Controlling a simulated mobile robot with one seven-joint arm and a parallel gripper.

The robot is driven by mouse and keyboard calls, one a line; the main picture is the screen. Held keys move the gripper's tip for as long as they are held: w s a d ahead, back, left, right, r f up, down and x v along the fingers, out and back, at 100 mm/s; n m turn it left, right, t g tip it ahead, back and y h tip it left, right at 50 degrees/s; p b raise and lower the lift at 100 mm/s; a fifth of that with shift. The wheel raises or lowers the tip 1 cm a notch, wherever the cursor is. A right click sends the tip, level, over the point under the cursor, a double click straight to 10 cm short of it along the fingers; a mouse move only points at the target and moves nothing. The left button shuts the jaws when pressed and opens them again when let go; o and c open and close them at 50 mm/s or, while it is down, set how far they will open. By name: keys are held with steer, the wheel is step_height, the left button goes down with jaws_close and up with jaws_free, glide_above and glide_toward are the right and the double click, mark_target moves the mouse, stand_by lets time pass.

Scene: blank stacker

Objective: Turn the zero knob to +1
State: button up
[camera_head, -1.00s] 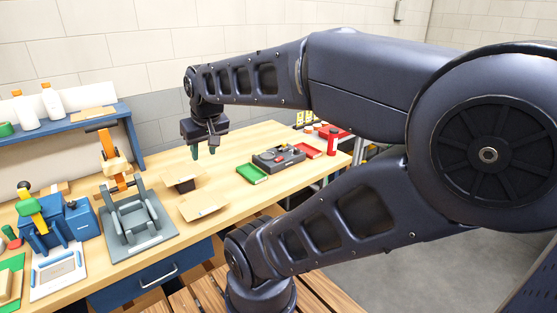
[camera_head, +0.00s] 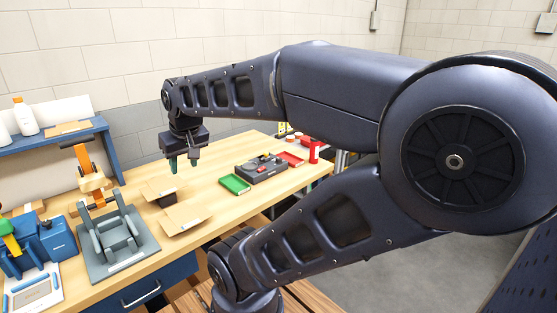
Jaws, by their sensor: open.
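My gripper (camera_head: 184,163) hangs pointing down above the back part of the wooden workbench (camera_head: 222,162). Its two fingers are apart, with nothing seen between them. A dark grey box (camera_head: 259,172) with small red and dark parts on top lies on the bench to the right of my gripper. A blue device (camera_head: 35,248) with a yellow part is at the far left. I cannot make out which part is the zero knob, or its setting.
A green tray (camera_head: 235,184) and a red tray (camera_head: 290,159) lie beside the grey box. Open cardboard boxes (camera_head: 184,218) sit below my gripper in the picture. A blue shelf (camera_head: 62,136) with white bottles stands at the back left. My arm covers much of the right side.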

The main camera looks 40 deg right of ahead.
steer(key=shift+o, duration=0.5)
steer(key=shift+w+r, duration=0.1)
steer(key=shift+w, duration=0.05)
steer(key=w+d+m+g, duration=0.2)
steer(key=w+d+m, duration=0.1)
steer(key=w+d, duration=1.9)
steer(key=m+g, duration=0.2)
steer(key=g, duration=0.1)
glide_above(279, 161)
steer(key=w+d, duration=0.1)
step_height(279, 161, down, 16)
step_height(279, 161, down, 11)
steer(key=shift+w+r, duration=0.1)
steer(key=shift+r, duration=0.05)
steer(key=shift+n, duration=0.3)
steer(key=c, duration=1)
